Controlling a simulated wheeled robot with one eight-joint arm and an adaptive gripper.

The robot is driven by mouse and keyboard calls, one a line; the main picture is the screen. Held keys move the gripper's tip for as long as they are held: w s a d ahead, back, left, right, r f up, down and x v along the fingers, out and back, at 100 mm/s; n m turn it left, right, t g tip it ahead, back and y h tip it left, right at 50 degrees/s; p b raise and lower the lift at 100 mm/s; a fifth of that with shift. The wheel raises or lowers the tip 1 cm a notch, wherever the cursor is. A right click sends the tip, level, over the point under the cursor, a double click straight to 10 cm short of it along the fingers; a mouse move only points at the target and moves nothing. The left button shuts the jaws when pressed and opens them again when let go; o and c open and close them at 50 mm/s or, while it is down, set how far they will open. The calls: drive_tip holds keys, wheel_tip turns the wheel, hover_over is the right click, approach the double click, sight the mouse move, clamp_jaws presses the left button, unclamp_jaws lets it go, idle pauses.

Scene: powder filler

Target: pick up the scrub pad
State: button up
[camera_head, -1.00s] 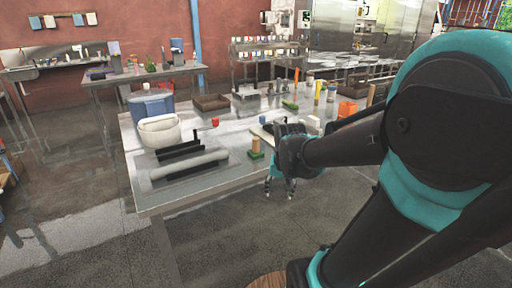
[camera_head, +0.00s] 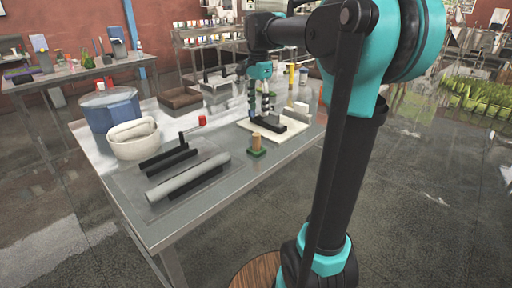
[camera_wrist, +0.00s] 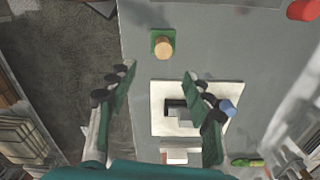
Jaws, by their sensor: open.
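A small green square pad with a wooden cylinder on it is the likeliest scrub pad (camera_head: 257,152); it lies near the table's front edge. In the wrist view this pad (camera_wrist: 155,34) is just beyond my fingertips, sideways between them. My gripper (camera_head: 261,110) points down over the white board, behind the pad in the head view. In the wrist view my gripper (camera_wrist: 158,76) has its two green fingers spread wide with nothing between the tips. The wooden cylinder (camera_wrist: 164,47) covers part of the pad.
A white board (camera_head: 293,134) bears a black block (camera_wrist: 175,106). A white mortar (camera_head: 130,147), a blue tub (camera_head: 108,112) and a grey roller (camera_head: 188,178) on dark supports stand at left. A red cup (camera_head: 202,120) is behind. The table's front edge is close to the pad.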

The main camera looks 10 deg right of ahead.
sight(257, 134)
wheel_tip(257, 134, down, 8)
drive_tip(key=shift+r, duration=0.1)
drive_tip(key=shift+w+a+f, duration=0.15)
drive_tip(key=shift+f, duration=1.2)
drive_tip(key=shift+w+a+f, duration=0.1)
drive_tip(key=shift+f, duration=1.25)
clamp_jaws()
